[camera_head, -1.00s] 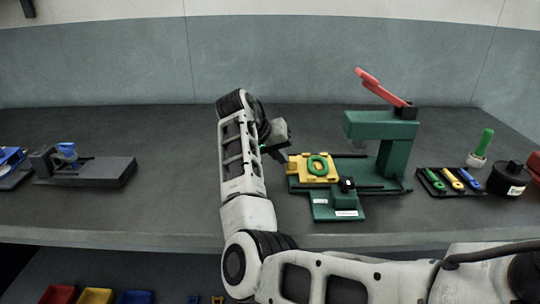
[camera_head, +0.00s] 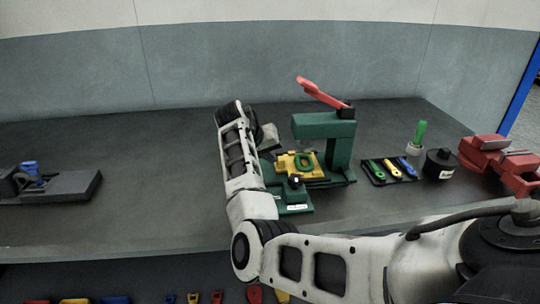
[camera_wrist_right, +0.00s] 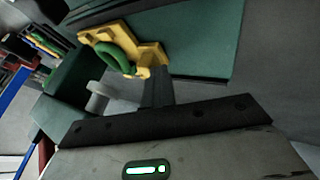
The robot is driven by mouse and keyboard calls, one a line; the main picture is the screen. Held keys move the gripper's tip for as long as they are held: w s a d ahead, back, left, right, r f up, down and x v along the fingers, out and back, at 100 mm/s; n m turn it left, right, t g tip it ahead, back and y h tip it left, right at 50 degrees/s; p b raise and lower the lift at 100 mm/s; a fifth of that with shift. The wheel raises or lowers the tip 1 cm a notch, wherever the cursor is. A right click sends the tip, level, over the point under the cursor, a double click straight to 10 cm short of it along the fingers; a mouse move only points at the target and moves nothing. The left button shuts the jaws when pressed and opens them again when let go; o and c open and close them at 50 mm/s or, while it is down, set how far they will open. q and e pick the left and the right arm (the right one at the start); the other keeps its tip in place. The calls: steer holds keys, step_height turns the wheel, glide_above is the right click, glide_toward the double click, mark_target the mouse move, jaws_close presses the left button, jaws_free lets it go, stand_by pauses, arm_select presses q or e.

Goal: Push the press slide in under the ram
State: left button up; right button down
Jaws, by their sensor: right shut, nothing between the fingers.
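The green press (camera_head: 341,150) with a raised red lever (camera_head: 322,93) stands on the bench right of my right arm. Its yellow slide (camera_head: 284,167), with a green ring (camera_head: 303,161) on top, sits on the rails, partly below the overhanging ram arm (camera_head: 318,128). My right gripper (camera_head: 272,147) is shut and empty at the slide's left end; the forearm partly hides it. In the right wrist view the slide (camera_wrist_right: 152,53) and ring (camera_wrist_right: 117,53) are just beyond the dark finger (camera_wrist_right: 157,92). Contact cannot be told. My left gripper is not in view.
A dark grey fixture (camera_head: 60,187) lies far left. The bench between is clear.

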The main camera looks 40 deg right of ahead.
steer(key=a, duration=0.1)
steer(key=w+a, duration=0.1)
steer(key=w+a+p, duration=0.1)
steer(key=a, duration=0.1)
steer(key=shift+w+r, duration=0.15)
steer(key=shift+r, duration=0.25)
steer(key=v, duration=0.9)
steer(key=shift+b, duration=0.35)
